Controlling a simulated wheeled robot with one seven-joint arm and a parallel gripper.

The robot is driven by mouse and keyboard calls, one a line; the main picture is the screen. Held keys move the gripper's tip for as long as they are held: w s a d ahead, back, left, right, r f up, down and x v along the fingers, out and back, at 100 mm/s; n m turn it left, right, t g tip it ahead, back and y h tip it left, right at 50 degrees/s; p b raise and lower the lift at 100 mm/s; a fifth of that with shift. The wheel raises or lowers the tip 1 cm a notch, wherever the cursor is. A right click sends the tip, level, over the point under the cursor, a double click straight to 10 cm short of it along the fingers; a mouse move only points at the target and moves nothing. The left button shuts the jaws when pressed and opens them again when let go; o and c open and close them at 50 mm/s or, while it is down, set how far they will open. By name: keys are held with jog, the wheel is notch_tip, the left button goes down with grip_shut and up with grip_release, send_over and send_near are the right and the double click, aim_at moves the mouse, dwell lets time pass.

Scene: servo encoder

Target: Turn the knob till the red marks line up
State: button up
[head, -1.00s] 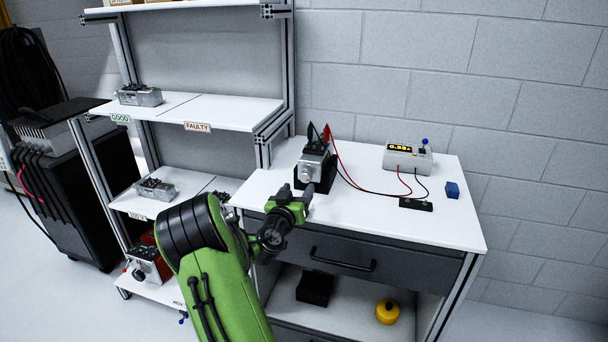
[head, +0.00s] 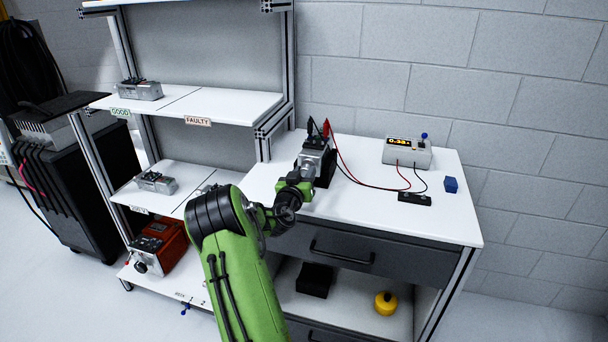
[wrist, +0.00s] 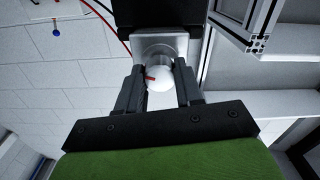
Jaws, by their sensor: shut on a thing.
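The servo encoder (head: 312,161) is a grey metal unit in a black holder on the white workbench. In the wrist view its square metal face (wrist: 160,45) is at the top centre. The pale round knob (wrist: 161,79) faces me, with a short red mark (wrist: 150,76) on its left side. I cannot make out a second red mark on the housing. My gripper (wrist: 159,82) has one finger on each side of the knob and is shut on it. In the head view my gripper (head: 304,181) is at the front of the encoder and hides the knob.
Red and black leads run from the encoder to a meter (head: 407,151) with a lit yellow display. A shelf rack (head: 230,108) with other units stands left.

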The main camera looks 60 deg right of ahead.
jog(key=shift+n, duration=0.3)
jog(key=n, duration=0.4)
jog(key=shift+n, duration=0.3)
jog(key=n, duration=0.4)
jog(key=shift+w+n+p, duration=0.1)
jog(key=shift+n+p, duration=0.2)
jog(key=n+p, duration=0.2)
jog(key=n, duration=0.3)
jog(key=shift+p, duration=0.3)
jog(key=shift+n+p, duration=1.35)
jog(key=shift+n, duration=1.15)
jog(key=shift+f, duration=0.1)
jog(key=o, duration=1)
jog(key=shift+o, duration=0.2)
